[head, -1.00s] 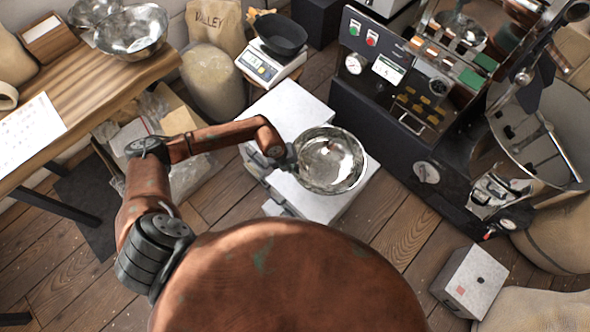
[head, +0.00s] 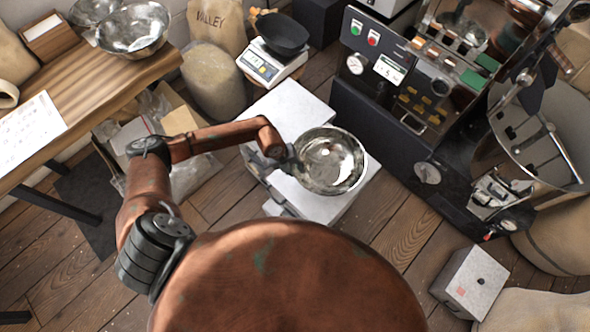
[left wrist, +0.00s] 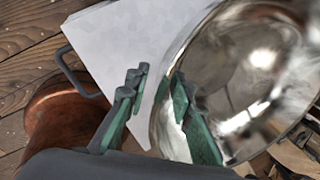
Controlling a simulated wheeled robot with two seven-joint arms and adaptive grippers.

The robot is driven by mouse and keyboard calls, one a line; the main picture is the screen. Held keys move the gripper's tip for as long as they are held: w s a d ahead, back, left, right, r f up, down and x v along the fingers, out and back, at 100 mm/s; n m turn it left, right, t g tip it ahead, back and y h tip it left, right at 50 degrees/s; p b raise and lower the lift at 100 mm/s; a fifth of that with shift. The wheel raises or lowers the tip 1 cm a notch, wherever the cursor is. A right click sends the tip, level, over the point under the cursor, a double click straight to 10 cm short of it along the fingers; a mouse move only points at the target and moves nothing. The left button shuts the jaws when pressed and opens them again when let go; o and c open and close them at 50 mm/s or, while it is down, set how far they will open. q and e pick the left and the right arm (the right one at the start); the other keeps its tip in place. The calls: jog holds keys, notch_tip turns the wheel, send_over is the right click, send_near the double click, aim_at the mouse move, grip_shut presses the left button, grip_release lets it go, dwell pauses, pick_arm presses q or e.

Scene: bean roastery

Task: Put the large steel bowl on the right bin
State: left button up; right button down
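The large steel bowl (head: 338,162) is shiny and upright, over the nearer right white-topped bin (head: 325,207). It appears to rest on that lid. My left gripper (head: 291,163) is at the bowl's left rim. In the left wrist view the bowl (left wrist: 245,75) fills the right side. The fingers of the left gripper (left wrist: 158,88) stand apart, one outside the rim and one over the bowl's inside, with a gap showing between them. The bin's pale lid (left wrist: 115,45) shows beneath. My right gripper is not in view.
Another white-topped bin (head: 292,103) stands behind. A scale (head: 268,66) with a black pan is beyond it. The dark roaster (head: 380,125) stands close on the right. A wooden table (head: 95,75) at left holds other steel bowls (head: 133,30).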

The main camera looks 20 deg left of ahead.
pick_arm(q)
jog(key=p+v, duration=0.2)
jog(key=v, duration=1)
jog(key=shift+p, duration=0.3)
